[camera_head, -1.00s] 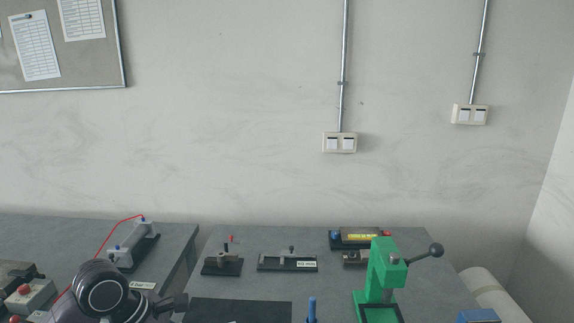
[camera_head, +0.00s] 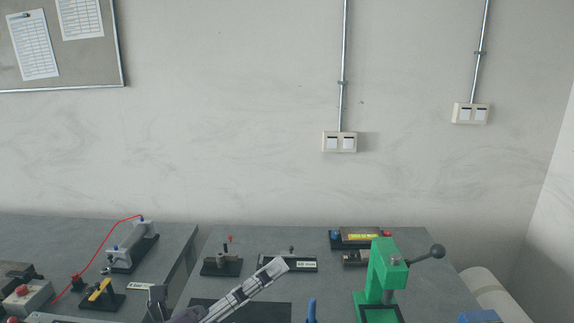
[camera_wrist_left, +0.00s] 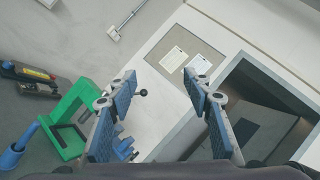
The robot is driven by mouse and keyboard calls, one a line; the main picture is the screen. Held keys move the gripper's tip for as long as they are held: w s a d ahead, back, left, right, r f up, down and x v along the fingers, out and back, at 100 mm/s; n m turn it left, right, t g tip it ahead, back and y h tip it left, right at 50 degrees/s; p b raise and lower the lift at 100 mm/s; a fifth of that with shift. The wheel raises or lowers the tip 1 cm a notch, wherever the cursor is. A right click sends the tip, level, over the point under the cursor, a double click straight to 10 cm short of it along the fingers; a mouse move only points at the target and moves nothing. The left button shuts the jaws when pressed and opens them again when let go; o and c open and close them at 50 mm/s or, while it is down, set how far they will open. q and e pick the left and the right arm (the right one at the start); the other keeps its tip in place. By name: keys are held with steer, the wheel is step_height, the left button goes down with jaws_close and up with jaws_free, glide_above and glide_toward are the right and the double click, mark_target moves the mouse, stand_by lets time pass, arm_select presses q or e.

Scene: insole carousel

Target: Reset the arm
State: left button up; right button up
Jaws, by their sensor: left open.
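My left gripper (camera_head: 220,279) shows at the bottom of the head view, its two grey fingers spread wide apart in front of the benches. In the left wrist view the gripper (camera_wrist_left: 160,78) has both blue-padded fingers apart with nothing between them. One finger covers part of the dark mat (camera_head: 205,308) in the head view. The rest of the left arm is below the frame. My right gripper is in neither view.
A green press (camera_head: 379,270) with a lever stands at the right of the grey bench (camera_head: 335,285). Small fixtures (camera_head: 288,263) stand along its back. The left bench holds a clamp device (camera_head: 128,250) and a yellow-topped fixture (camera_head: 100,291). Empty wall (camera_head: 230,150) rises behind.

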arm_select(q)
steer(key=w+a+f+n+t+y, duration=0.25)
steer(key=a+n+t+y, duration=0.25)
steer(key=a+n+y, duration=0.45)
steer(key=w+a+f+n+t+y, duration=0.25)
steer(key=a+n+t+y, duration=0.3)
steer(key=n, duration=0.75)
steer(key=s+a+f+n+g+y, duration=0.2)
steer(key=a+f+n+g+y, duration=0.15)
steer(key=f, duration=0.35)
steer(key=s+a+f+n+g+y, duration=0.1)
steer(key=a+f+n+g+y, duration=0.3)
steer(key=f, duration=0.4)
steer(key=s+d+f+n+g+h, duration=0.25)
steer(key=s+f+g, duration=0.35)
steer(key=s+f, duration=0.45)
steer(key=s+d+f+n+g+h, duration=0.25)
steer(key=s+f+n+g, duration=0.2)
steer(key=s+f, duration=0.65)
steer(key=s+f+m+g+y, duration=0.1)
steer(key=s+f+g, duration=0.15)
steer(key=f, duration=2.05)
steer(key=s+a+f+b, duration=0.1)
steer(key=s+a+f, duration=0.2)
steer(key=s+f, duration=1.5)
steer(key=shift+s+g, duration=0.15)
steer(key=shift+g, duration=0.25)
